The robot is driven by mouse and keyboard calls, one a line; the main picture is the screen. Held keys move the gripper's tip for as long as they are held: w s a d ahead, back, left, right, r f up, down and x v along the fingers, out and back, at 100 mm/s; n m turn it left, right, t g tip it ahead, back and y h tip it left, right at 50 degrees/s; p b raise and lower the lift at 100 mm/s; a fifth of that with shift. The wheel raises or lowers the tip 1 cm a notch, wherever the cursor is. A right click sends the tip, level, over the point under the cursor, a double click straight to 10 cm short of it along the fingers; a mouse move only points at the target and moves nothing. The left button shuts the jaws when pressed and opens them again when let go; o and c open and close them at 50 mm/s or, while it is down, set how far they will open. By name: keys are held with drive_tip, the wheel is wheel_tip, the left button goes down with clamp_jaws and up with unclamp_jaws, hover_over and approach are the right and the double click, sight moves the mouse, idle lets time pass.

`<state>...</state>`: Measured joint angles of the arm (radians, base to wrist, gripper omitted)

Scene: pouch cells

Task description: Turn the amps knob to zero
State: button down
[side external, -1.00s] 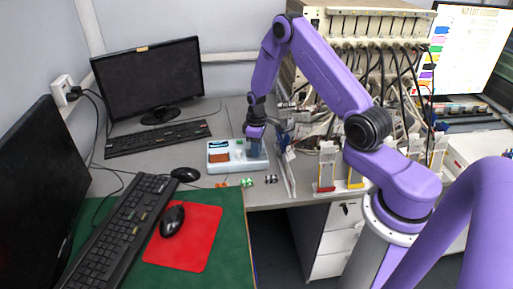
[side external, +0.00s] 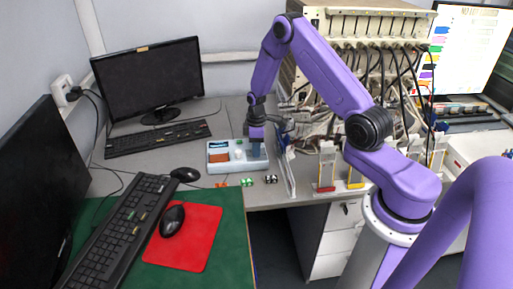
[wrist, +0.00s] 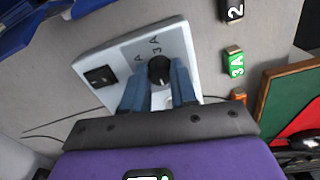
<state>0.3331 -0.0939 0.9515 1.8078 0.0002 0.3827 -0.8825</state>
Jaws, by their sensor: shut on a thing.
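The amps knob (wrist: 160,70) is black and round, with a light pointer mark, and sits on a white panel box (wrist: 197,62) lettered "A" and "3 A". My gripper (wrist: 161,80) has its two blue fingers on either side of the knob, shut on it. In the side view my gripper (side external: 257,150) points straight down at the right end of the box (side external: 226,170) and hides the knob there. The lower part of the panel is hidden behind my fingers in the wrist view.
A black switch (wrist: 101,76) is on the panel's left. Small blocks lie beside the box: a green one marked "3A" (wrist: 234,64), a black one marked "2" (wrist: 232,10) and an orange one (wrist: 239,95). Cabled equipment (side external: 370,40) stands behind on the right.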

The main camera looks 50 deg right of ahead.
drive_tip(key=c, duration=0.9)
unclamp_jaws()
wheel_tip(320, 180, up, 18)
drive_tip(key=shift+f, duration=0.25)
